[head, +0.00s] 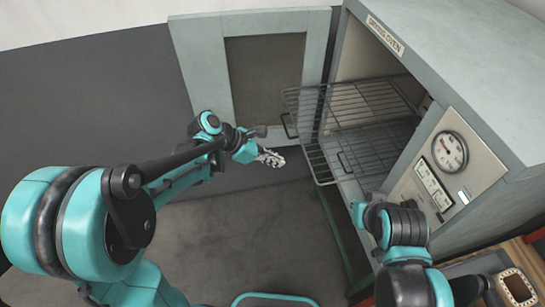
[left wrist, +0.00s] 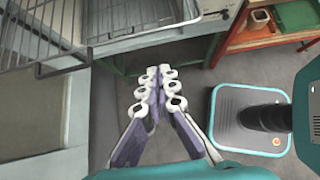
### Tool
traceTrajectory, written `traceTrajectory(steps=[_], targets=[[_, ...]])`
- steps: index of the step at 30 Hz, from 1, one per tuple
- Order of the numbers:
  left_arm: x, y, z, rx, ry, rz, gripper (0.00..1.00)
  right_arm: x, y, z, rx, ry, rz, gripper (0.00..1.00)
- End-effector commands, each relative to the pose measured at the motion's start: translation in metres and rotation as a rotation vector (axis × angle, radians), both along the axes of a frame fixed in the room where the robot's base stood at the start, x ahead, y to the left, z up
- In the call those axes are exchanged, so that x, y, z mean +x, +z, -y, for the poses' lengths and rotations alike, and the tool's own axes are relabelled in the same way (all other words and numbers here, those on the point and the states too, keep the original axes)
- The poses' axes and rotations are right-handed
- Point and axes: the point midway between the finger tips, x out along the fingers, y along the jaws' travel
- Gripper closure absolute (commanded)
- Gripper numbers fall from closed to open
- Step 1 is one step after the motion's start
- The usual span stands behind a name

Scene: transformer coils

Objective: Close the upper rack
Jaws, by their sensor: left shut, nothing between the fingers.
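The drying oven (head: 440,60) stands at the right with its door (head: 318,60) swung open. The upper rack (head: 365,103), a wire shelf, sticks out of the oven front, with a handle loop (head: 288,126) at its front edge. A lower rack (head: 365,152) also sticks out beneath it. My left gripper (head: 274,158) is shut and empty, to the left of the racks and apart from them. In the left wrist view its fingertips (left wrist: 160,82) meet, and wire racks (left wrist: 40,28) show at the upper left. My right arm is at the lower right; its gripper does not show.
The oven's control panel (head: 447,170) with a dial faces forward. A green stand (head: 340,235) is under the oven. A wooden bench (head: 525,255) with a box is at the far right. The grey floor (head: 240,225) in front is clear.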

Motion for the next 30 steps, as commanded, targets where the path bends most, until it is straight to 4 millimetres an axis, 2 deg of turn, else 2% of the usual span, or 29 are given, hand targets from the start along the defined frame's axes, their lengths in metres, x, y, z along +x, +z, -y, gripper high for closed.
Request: traceTrajectory(steps=[3,8,12,16,30], targets=[[0.006,-0.022,0.019,0.001,-0.004,0.001,1.0,0.0,-0.009,0.0,0.0,0.0,0.0,1.0],[0.013,-0.043,0.041,0.002,-0.004,0.002,1.0,0.0,-0.016,0.0,0.0,0.0,0.0,1.0],[0.019,-0.039,0.061,0.002,-0.004,0.002,1.0,0.0,-0.017,0.0,0.0,0.0,0.0,1.0],[0.023,-0.039,0.071,0.002,-0.001,0.002,1.0,0.0,-0.018,0.0,0.0,0.0,0.0,1.0],[0.024,-0.038,0.075,0.002,-0.001,0.002,1.0,0.0,-0.018,0.0,0.0,0.0,0.0,1.0]])
